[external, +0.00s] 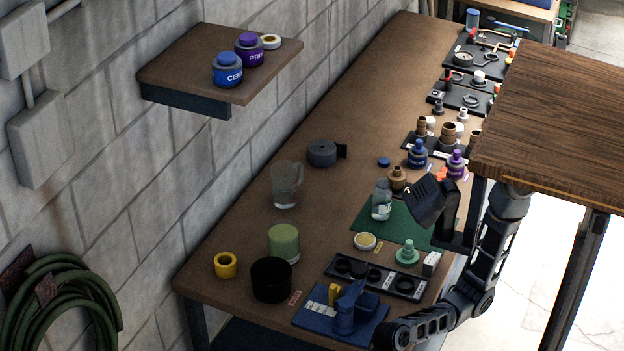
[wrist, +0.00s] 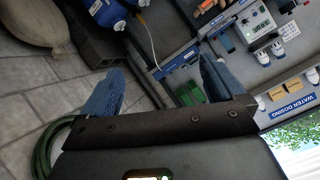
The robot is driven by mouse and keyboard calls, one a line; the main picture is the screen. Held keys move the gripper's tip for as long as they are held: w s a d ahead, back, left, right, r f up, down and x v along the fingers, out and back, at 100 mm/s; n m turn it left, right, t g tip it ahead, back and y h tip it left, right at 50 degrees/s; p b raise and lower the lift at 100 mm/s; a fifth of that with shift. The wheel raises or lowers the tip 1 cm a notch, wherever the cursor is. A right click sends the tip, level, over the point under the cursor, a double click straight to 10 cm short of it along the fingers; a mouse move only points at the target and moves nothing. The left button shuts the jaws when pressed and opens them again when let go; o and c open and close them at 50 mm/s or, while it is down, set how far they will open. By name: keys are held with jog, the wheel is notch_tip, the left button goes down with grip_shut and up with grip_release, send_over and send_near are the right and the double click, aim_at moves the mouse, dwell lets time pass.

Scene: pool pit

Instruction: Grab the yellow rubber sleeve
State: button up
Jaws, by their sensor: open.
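The yellow rubber sleeve (external: 225,265) stands on the left edge of the long brown bench in the external view, hollow end up. It does not show in the wrist view. My gripper (wrist: 160,82) has its two blue fingers spread apart with nothing between them. In the external view only its dark body shows clearly, over the right side of the bench by the green mat. It is far to the right of the sleeve and apart from it.
A black cup (external: 271,280), a green tumbler (external: 284,242) and a glass mug (external: 286,184) stand near the sleeve. A clear bottle (external: 381,200) is beside my gripper. A blue fixture (external: 345,310) sits at the front. A shelf (external: 190,60) juts from the wall.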

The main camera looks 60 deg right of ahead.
jog(key=w+a+r+m+t+h, duration=0.5)
jog(key=w+a+r+m+h, duration=0.25)
jog(key=a+r, duration=0.2)
jog(key=w+d+r+m+t+b, duration=0.15)
jog(key=w+t+b, duration=0.3)
jog(key=w, duration=1.25)
jog(key=w+d+r+m+t+b, duration=0.1)
jog(key=w+d+r+t+b, duration=0.3)
jog(key=w, duration=1.4)
jog(key=m+g+h+b, duration=0.4)
jog(key=m+h, duration=1)
jog(key=h, duration=0.5)
send_near(224, 257)
jog(key=shift+y, duration=0.25)
jog(key=shift+b+x, duration=0.55)
jog(key=shift+x, duration=2.25)
jog(key=shift+d+r, duration=0.1)
jog(key=shift+r, duration=0.05)
